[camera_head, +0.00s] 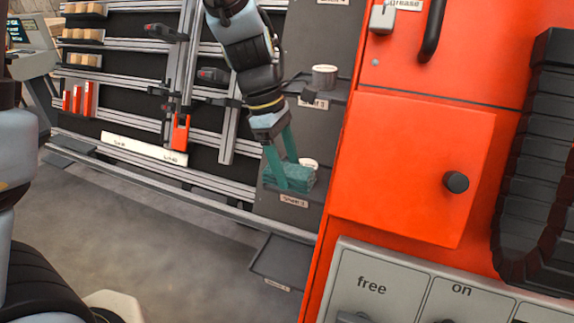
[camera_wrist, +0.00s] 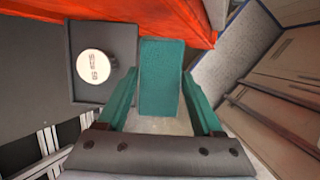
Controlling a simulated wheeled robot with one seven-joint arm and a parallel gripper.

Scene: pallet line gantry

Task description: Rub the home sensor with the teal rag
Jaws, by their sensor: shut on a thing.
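The teal rag (camera_head: 299,178) is a folded block at a small grey shelf beside the orange cabinet. My gripper (camera_head: 290,182) has teal fingers and is shut on the rag. In the wrist view the rag (camera_wrist: 162,78) lies between the two fingers of my gripper (camera_wrist: 160,88). Whether the rag still touches the shelf I cannot tell. No part is labelled clearly enough to be named the home sensor. An orange-and-black device (camera_head: 180,132) sits on the upright rail at the left.
A white-topped round item (camera_wrist: 97,67) stands on the shelf beside the rag. The orange cabinet (camera_head: 410,170) with a black knob (camera_head: 456,182) is close on the right. Open floor (camera_head: 150,220) lies at lower left.

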